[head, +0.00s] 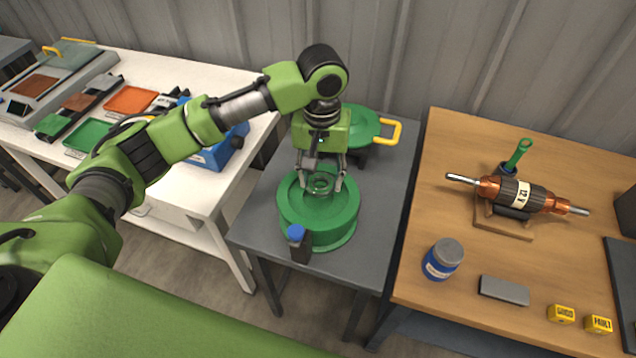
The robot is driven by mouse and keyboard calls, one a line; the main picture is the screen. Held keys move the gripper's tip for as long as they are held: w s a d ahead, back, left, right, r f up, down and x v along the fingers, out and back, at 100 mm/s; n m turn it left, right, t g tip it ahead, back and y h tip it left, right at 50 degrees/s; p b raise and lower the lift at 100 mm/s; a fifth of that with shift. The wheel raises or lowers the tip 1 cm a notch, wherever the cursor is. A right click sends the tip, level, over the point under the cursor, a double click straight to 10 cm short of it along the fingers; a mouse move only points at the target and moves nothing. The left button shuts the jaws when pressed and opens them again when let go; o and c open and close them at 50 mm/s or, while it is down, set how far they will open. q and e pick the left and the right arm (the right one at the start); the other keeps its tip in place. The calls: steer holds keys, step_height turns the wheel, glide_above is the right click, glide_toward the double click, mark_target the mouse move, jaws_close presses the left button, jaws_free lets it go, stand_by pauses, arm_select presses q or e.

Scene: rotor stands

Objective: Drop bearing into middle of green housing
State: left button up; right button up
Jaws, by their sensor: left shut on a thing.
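The green housing (319,222) is a round green drum on the grey table in the middle of the head view. My left gripper (321,186) points down over the middle of its top. Its fingers are shut on a small ring, the bearing (320,184), which sits at the centre of the housing's top. I cannot tell whether the bearing touches the housing or is just above it. The fingers hide part of the bearing and the middle of the housing. My right gripper is not in view.
Behind the housing is a green lid with a yellow handle (390,131). A small dark block with a blue top (298,243) stands at the housing's front. A wooden table (420,215) at right holds a rotor (515,195) and a blue jar (442,260). A white table (205,80) is at left.

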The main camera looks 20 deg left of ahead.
mark_target(318, 190)
arm_select(q)
steer(key=f, duration=0.1)
steer(key=f+p, duration=0.1)
steer(key=f, duration=0.1)
steer(key=shift+w+a, duration=0.2)
steer(key=shift+a, duration=0.2)
steer(key=shift+f, duration=0.55)
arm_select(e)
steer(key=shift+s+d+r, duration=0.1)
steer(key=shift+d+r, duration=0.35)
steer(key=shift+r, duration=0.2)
arm_select(q)
steer(key=shift+f+p, duration=0.25)
steer(key=shift+p, duration=0.15)
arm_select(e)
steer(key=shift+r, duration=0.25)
arm_select(q)
steer(key=shift+f, duration=0.3)
steer(key=o, duration=1.2)
steer(key=shift+s, duration=0.1)
steer(key=shift+o, duration=0.9)
steer(key=shift+f, duration=0.1)
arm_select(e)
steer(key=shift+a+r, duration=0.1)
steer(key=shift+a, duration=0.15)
